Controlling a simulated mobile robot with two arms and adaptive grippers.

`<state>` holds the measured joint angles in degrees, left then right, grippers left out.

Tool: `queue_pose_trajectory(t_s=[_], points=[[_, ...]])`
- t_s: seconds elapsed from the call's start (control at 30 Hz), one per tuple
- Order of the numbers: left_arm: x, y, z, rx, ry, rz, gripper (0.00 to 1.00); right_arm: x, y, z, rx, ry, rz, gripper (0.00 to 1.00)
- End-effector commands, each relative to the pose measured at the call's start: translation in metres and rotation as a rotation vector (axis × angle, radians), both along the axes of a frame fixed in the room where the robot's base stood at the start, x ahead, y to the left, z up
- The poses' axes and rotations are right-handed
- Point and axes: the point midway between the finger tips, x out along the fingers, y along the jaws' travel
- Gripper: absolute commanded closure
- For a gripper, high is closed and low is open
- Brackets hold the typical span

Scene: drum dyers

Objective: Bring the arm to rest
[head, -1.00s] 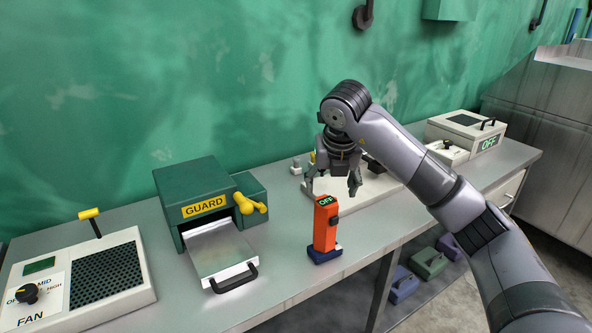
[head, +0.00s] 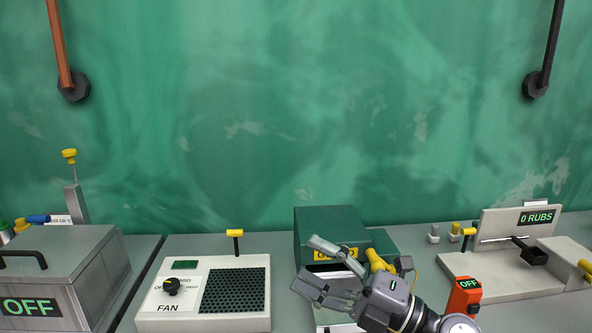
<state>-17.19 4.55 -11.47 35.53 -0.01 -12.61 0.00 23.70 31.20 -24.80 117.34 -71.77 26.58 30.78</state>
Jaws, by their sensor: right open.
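My right gripper (head: 318,265) shows at the bottom middle of the head view. Its two fingers point left and are spread apart, with nothing between them. It is in front of the green guard box (head: 330,222) and hides much of the box's front, its label and its tray. My right arm comes in from the bottom edge, and most of it is out of view. My left gripper is not in view.
An orange device reading OFF (head: 464,296) stands close right of my right gripper. The fan unit (head: 160,318) is to the left, and a grey box reading OFF (head: 75,262) is at far left. A rub tester (head: 508,284) is at right.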

Motion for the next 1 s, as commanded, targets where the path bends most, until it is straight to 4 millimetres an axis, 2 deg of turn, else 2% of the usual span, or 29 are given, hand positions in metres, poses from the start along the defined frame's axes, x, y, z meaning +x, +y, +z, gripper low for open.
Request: queue_pose_trajectory(t_s=[0.1,0.17,0.23,0.27,0.37,0.47,0.5,0.57,0.6,0.7,0.8,0.9,1.0], points=[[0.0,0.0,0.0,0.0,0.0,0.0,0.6,0.008,-0.031,0.012,0.302,0.122,-0.142,0.33],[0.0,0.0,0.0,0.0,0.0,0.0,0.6,0.016,-0.055,0.009,0.435,0.199,-0.234,0.33],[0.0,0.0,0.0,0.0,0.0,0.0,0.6,0.024,-0.084,-0.005,0.574,0.307,-0.354,0.33],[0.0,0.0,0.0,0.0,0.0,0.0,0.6,0.027,-0.097,-0.015,0.629,0.361,-0.407,0.33],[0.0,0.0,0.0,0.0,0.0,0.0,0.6,0.031,-0.138,-0.061,0.774,0.556,-0.599,0.33],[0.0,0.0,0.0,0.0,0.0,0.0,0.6,0.02,-0.172,-0.123,0.871,0.784,-0.797,0.33],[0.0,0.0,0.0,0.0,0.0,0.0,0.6,0.01,-0.182,-0.15,0.894,0.881,-0.876,0.33],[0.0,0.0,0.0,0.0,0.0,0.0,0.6,-0.009,-0.193,-0.191,0.912,1.03,-0.985,0.33],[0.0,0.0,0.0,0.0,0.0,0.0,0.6,-0.024,-0.198,-0.218,0.915,1.131,-1.055,0.33],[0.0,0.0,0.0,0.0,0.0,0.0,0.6,-0.068,-0.202,-0.272,0.891,1.364,-1.196,0.33],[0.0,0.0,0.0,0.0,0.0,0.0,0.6,-0.112,-0.199,-0.31,0.844,1.559,-1.294,0.33],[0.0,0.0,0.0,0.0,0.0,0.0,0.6,-0.152,-0.193,-0.337,0.785,1.723,-1.364,0.33],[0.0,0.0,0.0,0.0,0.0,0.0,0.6,-0.191,-0.186,-0.354,0.721,1.87,-1.413,0.33]])
